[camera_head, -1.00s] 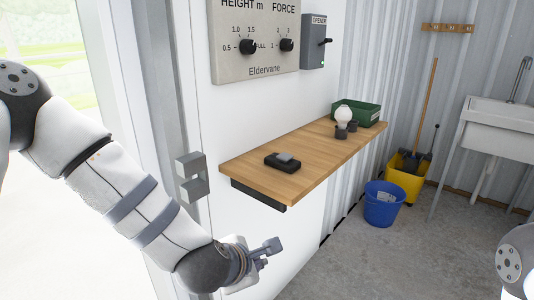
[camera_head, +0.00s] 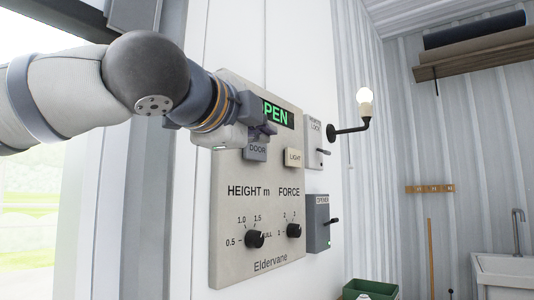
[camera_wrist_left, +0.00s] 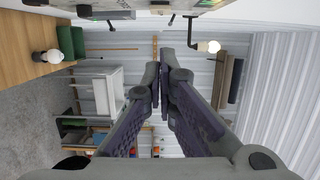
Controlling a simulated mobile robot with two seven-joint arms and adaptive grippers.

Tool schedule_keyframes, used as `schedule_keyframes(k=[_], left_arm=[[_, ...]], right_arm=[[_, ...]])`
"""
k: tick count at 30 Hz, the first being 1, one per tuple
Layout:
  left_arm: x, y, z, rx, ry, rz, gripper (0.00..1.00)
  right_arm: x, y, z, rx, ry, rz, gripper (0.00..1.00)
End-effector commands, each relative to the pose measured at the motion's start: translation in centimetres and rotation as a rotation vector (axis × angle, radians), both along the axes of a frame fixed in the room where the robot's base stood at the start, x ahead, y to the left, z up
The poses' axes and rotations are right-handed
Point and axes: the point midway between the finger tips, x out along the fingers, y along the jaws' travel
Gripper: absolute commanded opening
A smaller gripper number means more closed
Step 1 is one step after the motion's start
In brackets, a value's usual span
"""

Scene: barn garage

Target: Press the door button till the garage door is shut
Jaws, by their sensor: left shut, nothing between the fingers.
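The beige Eldervane control panel (camera_head: 224,230) hangs on the white wall. Its green display (camera_head: 275,114) reads "OPEN", partly covered by my gripper. The grey DOOR button (camera_head: 256,152) sits below the display, with the LIGHT button (camera_head: 294,157) to its right. My left gripper (camera_head: 268,129) is just above the DOOR button in the picture; I cannot tell whether it touches the panel. In the left wrist view its fingers (camera_wrist_left: 161,78) are shut and empty, and a strip of the panel (camera_wrist_left: 150,5) shows at the top edge. The doorway at the left shows daylight and grass.
A REMOTE LOCK switch box (camera_head: 314,150) and an OPENER switch box (camera_head: 318,230) are right of the panel. A lit bulb on a bracket (camera_head: 364,103) juts from the wall. A green bin (camera_head: 370,290) and a sink (camera_head: 505,268) are lower right.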

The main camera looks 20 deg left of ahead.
Motion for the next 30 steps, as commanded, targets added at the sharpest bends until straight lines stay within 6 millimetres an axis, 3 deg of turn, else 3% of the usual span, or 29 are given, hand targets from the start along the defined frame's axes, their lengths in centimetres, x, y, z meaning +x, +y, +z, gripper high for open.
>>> schedule_keyframes(k=[8, 22, 30], left_arm=[[0.7, -0.1, -0.2, 0.005, 0.003, 0.0, 0.0], [10.1, -1.1, -0.3, 0.007, 0.004, 0.002, 0.0], [11.2, 2.3, 0.1, 0.007, -0.002, 0.001, 0.0]], right_arm=[[-0.1, 0.0, 0.0, 0.0, 0.003, 0.0, 0.4], [-0.4, 0.0, -0.3, 0.0, 0.014, 0.0, 0.4], [0.5, 0.0, 0.4, 0.0, -0.017, 0.0, 0.4]])
